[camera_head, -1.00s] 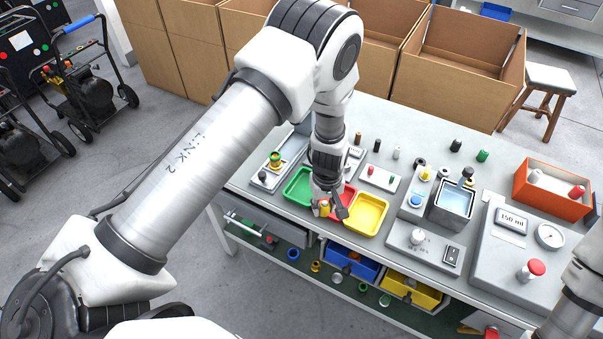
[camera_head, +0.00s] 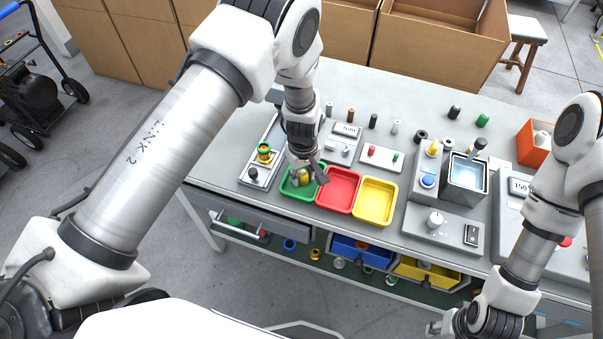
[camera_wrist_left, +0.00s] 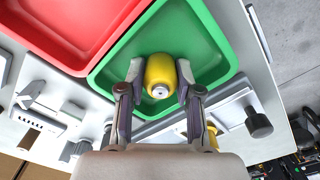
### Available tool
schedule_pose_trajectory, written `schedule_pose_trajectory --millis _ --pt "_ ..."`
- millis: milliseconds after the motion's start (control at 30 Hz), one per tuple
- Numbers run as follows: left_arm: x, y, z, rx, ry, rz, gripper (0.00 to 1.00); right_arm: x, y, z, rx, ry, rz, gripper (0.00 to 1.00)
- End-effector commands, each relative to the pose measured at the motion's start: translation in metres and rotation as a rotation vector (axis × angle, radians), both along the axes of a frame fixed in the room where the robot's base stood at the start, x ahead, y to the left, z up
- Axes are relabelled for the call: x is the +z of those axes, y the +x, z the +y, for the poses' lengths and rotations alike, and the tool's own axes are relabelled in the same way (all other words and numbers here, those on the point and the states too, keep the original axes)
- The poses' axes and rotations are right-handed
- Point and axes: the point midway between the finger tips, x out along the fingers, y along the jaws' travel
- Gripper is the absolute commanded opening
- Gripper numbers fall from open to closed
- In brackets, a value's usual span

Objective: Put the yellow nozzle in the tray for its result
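The yellow nozzle (camera_head: 304,177) is upright between the fingers of my left gripper (camera_head: 307,176), over the green tray (camera_head: 289,192). In the left wrist view the nozzle (camera_wrist_left: 160,74) has a finger pad against each side, with the green tray (camera_wrist_left: 205,35) behind it. I cannot tell whether its far end touches the tray floor. The red tray (camera_head: 338,190) and the yellow tray (camera_head: 376,200) stand to the right in the head view, both empty. My right gripper (camera_head: 437,327) is low at the front, away from the trays, and its fingers are unclear.
A fixture with a green and yellow part (camera_head: 264,153) stands left of the green tray. A water container (camera_head: 466,175) and a control box with a knob (camera_head: 434,219) stand to the right. Several small cylinders stand behind the trays. An open drawer (camera_head: 240,225) juts out below.

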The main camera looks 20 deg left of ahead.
Motion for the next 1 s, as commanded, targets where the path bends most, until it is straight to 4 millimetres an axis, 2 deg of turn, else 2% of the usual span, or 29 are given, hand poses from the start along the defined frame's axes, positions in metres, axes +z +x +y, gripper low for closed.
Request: schedule_pose_trajectory --millis 300,467,567,800,900,1000 --pt "0.001 0.0 0.0 0.0 0.0 0.0 0.56 0.0 0.0 0.0 0.0 0.0 0.0 0.4" --pt "0.011 0.001 0.0 0.0 0.001 -0.002 0.56 -0.001 0.0 0.0 0.0 0.0 0.0 0.4" --pt "0.031 0.001 0.0 -0.001 0.001 -0.005 0.56 -0.006 0.0 0.0 0.0 0.0 0.0 0.4" --pt "0.093 0.001 0.0 -0.001 0.001 -0.005 0.56 -0.02 0.0 0.0 0.0 0.0 0.0 0.4" --pt "0.111 0.001 0.0 0.0 0.001 -0.004 0.56 -0.022 0.0 0.0 0.0 0.0 0.0 0.4" --pt "0.121 0.0 0.0 0.0 0.0 -0.001 0.56 -0.023 0.0 0.0 0.0 0.0 0.0 0.4"
